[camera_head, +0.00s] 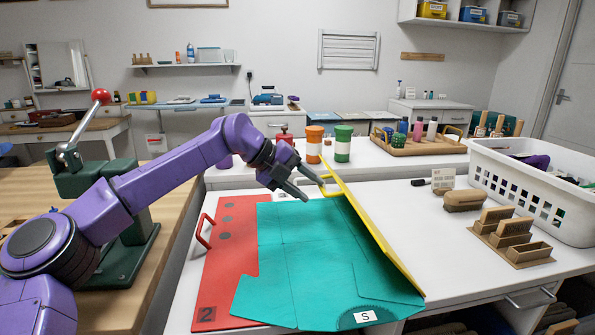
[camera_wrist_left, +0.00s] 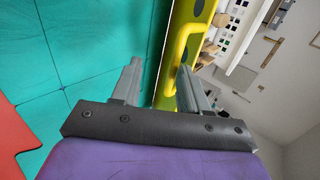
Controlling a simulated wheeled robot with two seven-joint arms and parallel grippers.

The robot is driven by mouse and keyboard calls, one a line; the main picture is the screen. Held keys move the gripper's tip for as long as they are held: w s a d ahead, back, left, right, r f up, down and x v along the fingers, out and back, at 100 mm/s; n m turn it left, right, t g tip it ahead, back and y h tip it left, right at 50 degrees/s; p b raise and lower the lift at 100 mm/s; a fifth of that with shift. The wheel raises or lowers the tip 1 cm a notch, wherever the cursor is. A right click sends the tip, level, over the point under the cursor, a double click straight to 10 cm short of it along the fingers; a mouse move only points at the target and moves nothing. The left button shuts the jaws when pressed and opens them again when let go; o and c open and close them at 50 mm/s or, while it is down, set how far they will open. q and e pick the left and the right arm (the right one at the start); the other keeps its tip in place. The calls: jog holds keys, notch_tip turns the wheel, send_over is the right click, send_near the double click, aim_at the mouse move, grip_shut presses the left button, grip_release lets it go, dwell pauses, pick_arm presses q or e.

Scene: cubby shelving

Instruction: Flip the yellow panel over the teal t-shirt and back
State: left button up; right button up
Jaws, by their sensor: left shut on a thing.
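The teal t-shirt (camera_head: 310,250) lies spread flat on the folding board, with a white "S" tag (camera_head: 364,316) at its near edge. The yellow panel (camera_head: 372,227) stands tilted up along the shirt's right side, seen nearly edge-on. My left gripper (camera_head: 316,190) is at the panel's far end, shut on its yellow handle. In the left wrist view the handle (camera_wrist_left: 178,58) shows between the two fingers (camera_wrist_left: 158,82), with the teal cloth to the left. My right gripper is in neither view.
A red panel (camera_head: 210,290) marked "2", with a red handle (camera_head: 204,231), lies flat left of the shirt. Orange (camera_head: 314,145) and green (camera_head: 343,144) jars stand behind. A white basket (camera_head: 530,190) and wooden holders (camera_head: 512,237) stand to the right. A green press with a red-knobbed lever (camera_head: 100,96) stands left.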

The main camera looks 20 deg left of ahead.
pick_arm(q)
jog(key=s+d+r+b, duration=0.2)
jog(key=s+d+r, duration=0.1)
jog(key=s+r, duration=0.9)
jog(key=shift+s+d+r, duration=0.35)
jog(key=shift+s, duration=0.4)
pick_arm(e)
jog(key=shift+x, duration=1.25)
pick_arm(q)
jog(key=shift+a, duration=0.1)
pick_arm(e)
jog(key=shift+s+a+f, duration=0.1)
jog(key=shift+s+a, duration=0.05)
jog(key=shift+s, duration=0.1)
